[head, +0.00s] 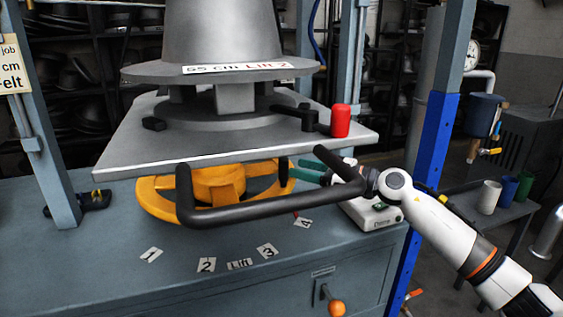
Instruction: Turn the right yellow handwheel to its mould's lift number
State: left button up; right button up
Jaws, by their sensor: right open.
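The yellow handwheel (160,205) lies flat on the blue-grey bench under the press plate, partly hidden by the plate and a black bar handle. A dark upright knob (284,172) stands at its right side. Below are number cards 1 (150,254), 2 (206,265), 3 (267,251) and 4 (303,223), with a "Lift" card (239,264). A small red pointer (296,214) shows beside card 4. The mould label (236,67) reads "65 cm Lift 2". My right gripper (297,170), with green fingers, is open beside the knob; contact is unclear. My left gripper is out of view.
The black bar handle (270,208) juts out from the plate (240,146) close to my right wrist. A red-knobbed lever (340,121) sits on the plate. A white device (375,213) stands at the bench's right edge. A blue post (437,140) rises behind my right arm.

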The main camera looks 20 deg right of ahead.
aim_at(283, 164)
jog(key=x, duration=0.5)
jog(key=shift+w+a, duration=0.25)
jog(key=shift+w, duration=0.05)
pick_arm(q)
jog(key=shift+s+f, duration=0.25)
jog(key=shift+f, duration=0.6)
pick_arm(e)
grip_shut()
